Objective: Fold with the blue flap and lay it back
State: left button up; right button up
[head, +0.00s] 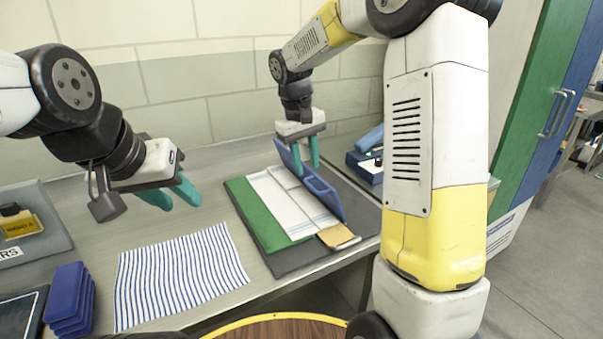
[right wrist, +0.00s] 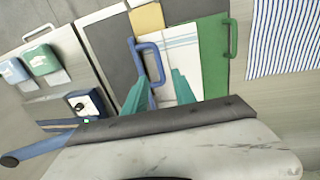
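The folding board (head: 272,262) lies on the bench with a white striped cloth (head: 285,203) on it. Its green flap (head: 250,210) lies flat at the left, and a small yellow flap (head: 338,237) lies at the front. The blue flap (head: 325,198) stands raised and tilted along the board's right side. Its handle (right wrist: 152,62) shows in the right wrist view. My right gripper (head: 306,160) is at the blue flap's upper edge, its teal fingers apart, with the flap between or beside them. My left gripper (head: 172,200) is open and empty above the bench, left of the board.
A blue-striped cloth (head: 178,275) lies flat at the front left. Stacked blue folded pieces (head: 70,300) and a tray with a yellow item (head: 20,224) are further left. A blue box (head: 366,165) stands behind the board at right.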

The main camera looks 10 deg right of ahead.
aim_at(309, 185)
jog(key=f, duration=0.5)
jog(key=shift+w+d, duration=0.15)
jog(key=shift+d, duration=0.2)
grip_shut()
dwell(1.1)
